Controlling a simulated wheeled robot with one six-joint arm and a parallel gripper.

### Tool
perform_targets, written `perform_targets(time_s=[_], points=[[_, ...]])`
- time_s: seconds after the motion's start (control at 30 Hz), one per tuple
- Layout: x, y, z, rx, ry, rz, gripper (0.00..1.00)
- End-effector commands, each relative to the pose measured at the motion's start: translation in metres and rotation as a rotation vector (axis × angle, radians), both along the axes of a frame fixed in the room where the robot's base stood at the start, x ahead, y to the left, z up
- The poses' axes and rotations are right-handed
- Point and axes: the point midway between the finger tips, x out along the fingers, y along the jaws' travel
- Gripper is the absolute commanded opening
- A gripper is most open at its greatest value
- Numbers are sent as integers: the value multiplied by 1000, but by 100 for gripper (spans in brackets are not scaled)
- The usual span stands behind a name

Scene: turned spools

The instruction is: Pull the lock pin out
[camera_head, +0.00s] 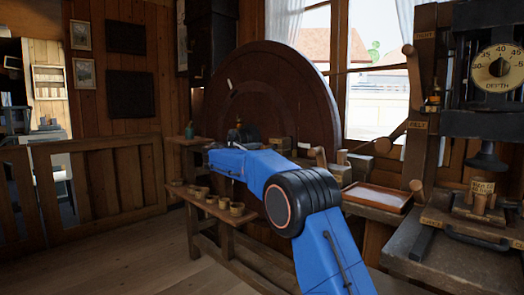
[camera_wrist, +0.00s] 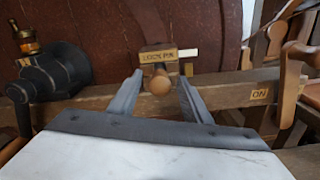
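In the wrist view, the lock pin (camera_wrist: 159,82) shows as a round wooden knob facing the camera. It sits just under a wooden block with a small plate (camera_wrist: 158,56) that reads like "LOCK PIN". My gripper (camera_wrist: 157,84) is open, with one grey finger on each side of the knob and visible gaps between. I cannot tell how far the fingertips reach along the pin. In the head view my blue arm hides the pin and the gripper.
A large dark red wheel (camera_head: 250,85) stands behind the pin. A wooden rail (camera_wrist: 225,90) with an "ON" label and a wooden lever (camera_wrist: 290,80) lies at right. A dark motor-like cylinder (camera_wrist: 55,72) is at left. Several small cups stand on a low bench (camera_head: 205,204).

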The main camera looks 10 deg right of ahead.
Motion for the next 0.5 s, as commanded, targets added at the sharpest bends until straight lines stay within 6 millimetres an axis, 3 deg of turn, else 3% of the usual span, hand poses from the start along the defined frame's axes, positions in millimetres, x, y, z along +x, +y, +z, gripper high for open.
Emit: perform_targets(time_s=[0.17,0.5], points=[[-6,9,0,0,0,1,44],[-43,60,0,0,0,3,44]])
